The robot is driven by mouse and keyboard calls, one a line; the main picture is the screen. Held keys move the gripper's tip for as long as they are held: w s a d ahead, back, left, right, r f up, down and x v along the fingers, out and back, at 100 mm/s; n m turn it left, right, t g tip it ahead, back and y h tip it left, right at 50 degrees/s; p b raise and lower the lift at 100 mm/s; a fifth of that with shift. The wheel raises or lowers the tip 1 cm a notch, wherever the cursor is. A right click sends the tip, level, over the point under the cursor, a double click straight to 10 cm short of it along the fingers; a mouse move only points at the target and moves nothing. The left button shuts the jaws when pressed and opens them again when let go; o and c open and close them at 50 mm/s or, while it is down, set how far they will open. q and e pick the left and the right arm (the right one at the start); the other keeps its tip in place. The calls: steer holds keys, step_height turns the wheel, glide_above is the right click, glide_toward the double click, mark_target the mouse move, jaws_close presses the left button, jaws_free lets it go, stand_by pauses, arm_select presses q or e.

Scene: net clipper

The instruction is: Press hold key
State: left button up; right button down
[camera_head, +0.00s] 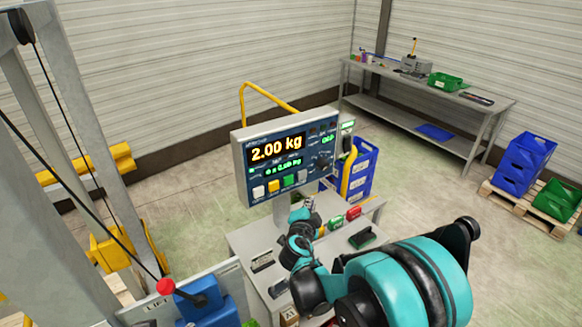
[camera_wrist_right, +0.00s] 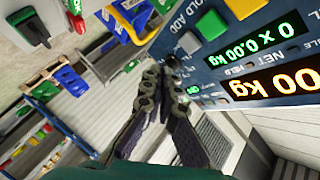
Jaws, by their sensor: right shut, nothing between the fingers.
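The scale panel (camera_head: 290,155) faces me in the head view, with a lit display reading 2.00 kg. Along its lower edge sit a white key (camera_head: 258,191), a yellow key (camera_head: 273,186), a green key (camera_head: 289,180) and a grey key (camera_head: 302,175). In the right wrist view, HOLD and ADD lettering shows beside the grey key (camera_wrist_right: 190,42) and green key (camera_wrist_right: 210,25); HOLD seems to belong to the grey one. My right gripper (camera_head: 308,203) is shut and empty, just below the panel's right part. Its fingertips (camera_wrist_right: 162,68) appear apart from the grey key. My left gripper is out of view.
A grey table (camera_head: 250,240) under the panel carries small items, including a dark green block (camera_head: 362,238). A blue crate stack (camera_head: 360,170) stands behind. A lever with a red knob (camera_head: 166,286) is at the lower left. A workbench (camera_head: 420,90) stands at the back right.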

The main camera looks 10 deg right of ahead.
mark_target(288, 180)
stand_by(0.4)
steer(key=w+a, duration=0.3)
steer(key=w, duration=0.5)
steer(key=shift+w, duration=0.1)
steer(key=shift+w, duration=0.1)
stand_by(1.3)
steer(key=shift+w+a, duration=0.15)
steer(key=shift+w, duration=0.15)
